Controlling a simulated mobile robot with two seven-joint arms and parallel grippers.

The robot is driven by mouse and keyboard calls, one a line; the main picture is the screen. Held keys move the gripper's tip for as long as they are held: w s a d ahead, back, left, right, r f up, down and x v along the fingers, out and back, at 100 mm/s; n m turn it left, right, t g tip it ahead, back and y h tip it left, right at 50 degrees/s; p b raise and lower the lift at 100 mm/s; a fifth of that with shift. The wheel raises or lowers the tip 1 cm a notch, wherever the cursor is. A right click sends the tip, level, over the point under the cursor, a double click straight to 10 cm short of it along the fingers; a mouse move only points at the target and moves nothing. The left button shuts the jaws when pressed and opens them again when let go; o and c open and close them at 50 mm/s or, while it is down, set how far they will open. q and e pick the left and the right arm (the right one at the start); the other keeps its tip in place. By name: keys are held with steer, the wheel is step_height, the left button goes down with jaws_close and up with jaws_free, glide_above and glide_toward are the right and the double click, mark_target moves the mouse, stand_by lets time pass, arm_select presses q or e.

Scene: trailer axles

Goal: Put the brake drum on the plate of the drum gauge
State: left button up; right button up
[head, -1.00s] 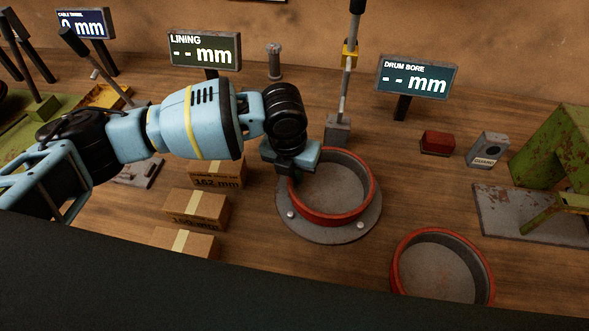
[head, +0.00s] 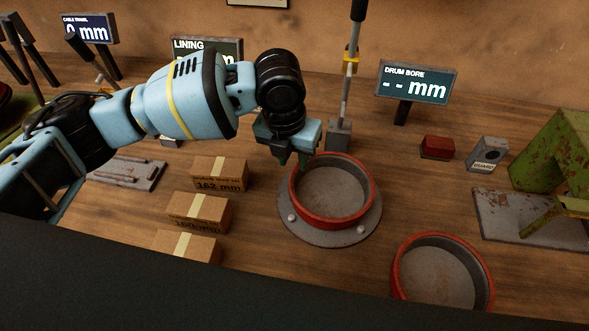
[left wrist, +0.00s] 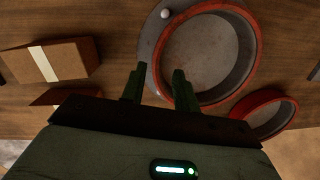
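A red-rimmed brake drum (head: 331,187) sits on the round grey plate (head: 297,229) of the drum gauge, a little toward the plate's back. It also shows in the left wrist view (left wrist: 209,55). The gauge display (head: 416,82) reads "DRUM BORE -- mm". A second red-rimmed drum (head: 441,268) stands on the bench at front right. My right gripper is out of view.
Several cardboard boxes (head: 198,212) stand left of the plate. The gauge's upright lever (head: 346,95) rises behind the drum. A red block (head: 437,144), a grey guard box (head: 487,154) and a green stand (head: 554,160) are at the right.

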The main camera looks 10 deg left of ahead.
arm_select(q)
steer(key=r, duration=0.4)
steer(key=shift+s+a+r, duration=0.2)
steer(key=shift+s+r, duration=0.05)
steer(key=shift+r, duration=0.15)
stand_by(0.7)
steer(key=shift+c, duration=0.4)
